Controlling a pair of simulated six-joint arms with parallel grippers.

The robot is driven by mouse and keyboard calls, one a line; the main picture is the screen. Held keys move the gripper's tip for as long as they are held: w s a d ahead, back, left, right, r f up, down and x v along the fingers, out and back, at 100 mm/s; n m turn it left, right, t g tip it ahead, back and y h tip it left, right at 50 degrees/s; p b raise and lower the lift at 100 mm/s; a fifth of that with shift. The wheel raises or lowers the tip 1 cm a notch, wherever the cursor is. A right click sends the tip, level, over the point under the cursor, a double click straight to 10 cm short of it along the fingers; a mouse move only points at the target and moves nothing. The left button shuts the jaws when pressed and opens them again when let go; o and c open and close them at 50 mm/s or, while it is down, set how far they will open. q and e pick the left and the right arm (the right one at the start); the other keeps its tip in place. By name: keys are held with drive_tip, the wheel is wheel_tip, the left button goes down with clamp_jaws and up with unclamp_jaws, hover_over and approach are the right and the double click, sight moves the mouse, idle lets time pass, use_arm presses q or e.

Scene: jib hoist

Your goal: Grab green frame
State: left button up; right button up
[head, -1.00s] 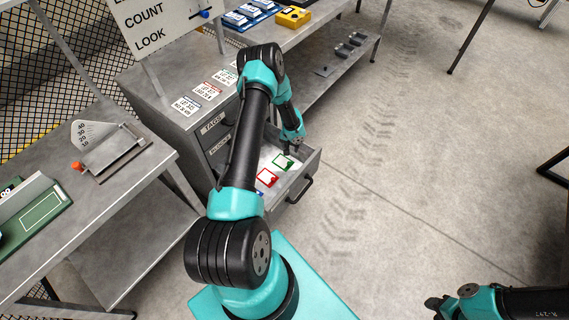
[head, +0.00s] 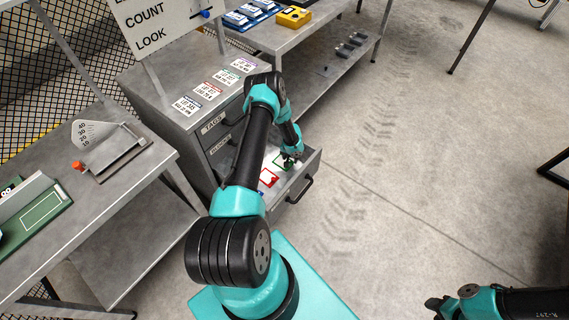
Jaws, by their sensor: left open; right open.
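The green frame (head: 280,163) lies in the open drawer (head: 311,166) of the grey cabinet, behind a red frame. My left gripper (head: 289,163) is open and reaches down into the drawer, right at the green frame's right side. It covers part of the frame, and I cannot tell whether the fingers touch it. My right gripper (head: 433,304) is open and empty at the bottom right, over the floor, far from the drawer.
A red frame (head: 268,178) lies nearer in the same drawer, with a bit of blue (head: 260,194) partly hidden by my arm. Several printed tags (head: 209,90) lie on the cabinet top. A workbench with a scale (head: 112,152) stands at left.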

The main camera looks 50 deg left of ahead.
use_arm(q)
drive_tip(key=shift+s+a+f, duration=0.1)
drive_tip(key=shift+a+f, duration=0.05)
drive_tip(key=shift+f, duration=1.15)
drive_tip(key=shift+a+f, duration=0.1)
drive_tip(key=shift+f, duration=1.2)
drive_tip(key=shift+c, duration=0.2)
clamp_jaws()
